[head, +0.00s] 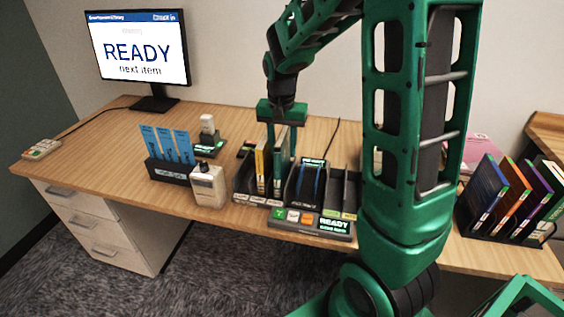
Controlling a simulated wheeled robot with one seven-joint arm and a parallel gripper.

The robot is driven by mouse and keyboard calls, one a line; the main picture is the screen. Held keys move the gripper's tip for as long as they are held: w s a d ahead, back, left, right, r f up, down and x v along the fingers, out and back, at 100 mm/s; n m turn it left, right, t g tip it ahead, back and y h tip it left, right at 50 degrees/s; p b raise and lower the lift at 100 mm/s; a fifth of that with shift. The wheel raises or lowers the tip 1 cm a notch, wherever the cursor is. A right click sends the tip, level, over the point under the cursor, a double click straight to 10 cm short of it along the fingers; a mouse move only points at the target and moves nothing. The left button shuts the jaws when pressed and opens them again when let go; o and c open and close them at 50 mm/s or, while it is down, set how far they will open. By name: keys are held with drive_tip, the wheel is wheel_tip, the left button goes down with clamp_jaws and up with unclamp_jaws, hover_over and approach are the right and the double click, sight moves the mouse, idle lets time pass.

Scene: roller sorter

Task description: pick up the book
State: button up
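A dark green book (281,166) stands upright in a black slotted sorter (239,186) on the desk, just right of a yellow book (260,168). The task does not say which book is meant. My gripper (282,150) points down over the green book, with its two fingers apart and reaching down by the book's upper part. Whether the fingers touch the book cannot be told from this view. Blue items (307,184) stand in the sorter slots to the right.
A control panel reading READY (322,226) lies in front of the sorter. A beige device (207,187) and a holder with blue cards (170,173) stand to the left. A rack of several books (509,232) stands at the right, and a monitor (138,48) at the back left.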

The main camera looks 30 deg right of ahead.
drive_tip(key=shift+f, duration=0.1)
drive_tip(key=shift+c, duration=0.4)
clamp_jaws()
idle(1.0)
